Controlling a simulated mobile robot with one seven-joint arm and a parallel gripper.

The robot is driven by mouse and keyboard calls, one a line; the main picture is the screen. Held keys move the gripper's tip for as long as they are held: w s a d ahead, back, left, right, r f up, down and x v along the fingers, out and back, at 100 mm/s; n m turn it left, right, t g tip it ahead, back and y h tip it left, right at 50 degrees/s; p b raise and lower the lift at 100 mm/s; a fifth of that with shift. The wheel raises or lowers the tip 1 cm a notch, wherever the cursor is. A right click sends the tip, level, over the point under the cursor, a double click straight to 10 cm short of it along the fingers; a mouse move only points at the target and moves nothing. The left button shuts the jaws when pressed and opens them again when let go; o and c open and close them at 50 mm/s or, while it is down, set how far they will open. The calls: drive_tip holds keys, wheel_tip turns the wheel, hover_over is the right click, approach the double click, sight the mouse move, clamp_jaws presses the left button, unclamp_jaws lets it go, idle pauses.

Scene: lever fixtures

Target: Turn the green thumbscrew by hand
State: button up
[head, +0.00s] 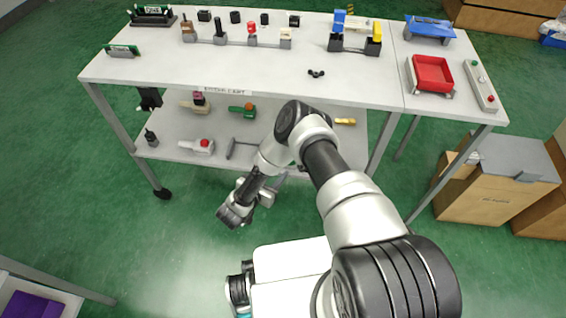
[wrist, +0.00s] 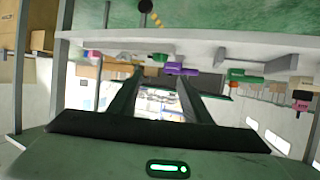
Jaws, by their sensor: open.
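I cannot make out a green thumbscrew for certain. A small dark wing-shaped piece (head: 316,73) lies on the bench top near its front edge, and it looks black. A green piece with an orange top (head: 242,110) sits on the lower shelf; its kind is too small to tell. My gripper (wrist: 158,75) is open in the wrist view, its two dark fingers apart with nothing held between them. In the head view my arm bends down in front of the bench, and its end hangs low over the floor, away from the bench top fixtures.
The white bench top (head: 160,65) carries a row of lever fixtures (head: 235,38), a blue and yellow fixture (head: 357,35), a red tray (head: 432,72) and a button strip (head: 480,85). The lower shelf (head: 300,150) holds several tools. Cardboard boxes (head: 500,180) stand at right.

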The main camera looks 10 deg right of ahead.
drive_tip(key=p+v, duration=0.1)
drive_tip(key=v, duration=0.5)
drive_tip(key=shift+s+a+r, duration=0.15)
drive_tip(key=shift+s, duration=0.05)
